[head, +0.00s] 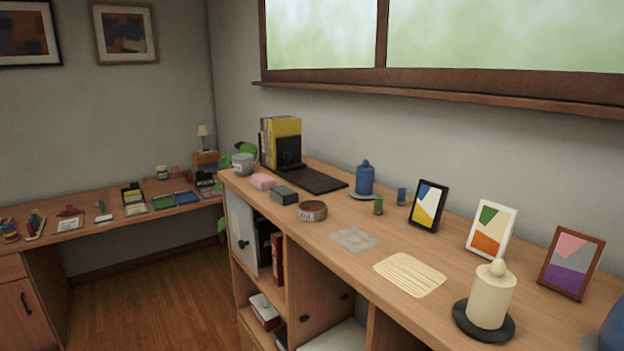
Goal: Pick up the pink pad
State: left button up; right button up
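A small pink pad (263,181), block-shaped, lies on the wooden shelf top near its far left end. A grey mug (243,163) stands just behind and left of it. A dark grey block (285,195) lies just right of it, nearer to me. A black tray-like mat (311,180) lies behind it to the right. Neither of my grippers shows in the head view.
A brown round tin (312,211) and a blue lidded jar (365,180) stand farther right. Picture frames (428,206) and a cream canister (489,297) line the right side. The cabinet has open compartments below. Wooden floor (165,285) is clear at left.

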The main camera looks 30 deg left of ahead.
aim_at(263, 182)
jog(key=j+z, duration=0.35)
jog(key=j, duration=0.15)
jog(key=j+z, duration=0.35)
jog(key=j, duration=0.15)
jog(key=k+j+z, duration=0.15)
jog(key=j, duration=0.2)
jog(key=j+z, duration=0.1)
jog(key=j, duration=0.25)
jog(key=k+j+z, duration=0.15)
jog(key=j, duration=0.2)
jog(key=k+j, duration=0.15)
jog(key=j, duration=0.2)
jog(key=k+j, duration=0.1)
jog(key=j, duration=0.25)
jog(key=k+j, duration=0.15)
jog(key=j, duration=0.2)
jog(key=i+z, duration=0.05)
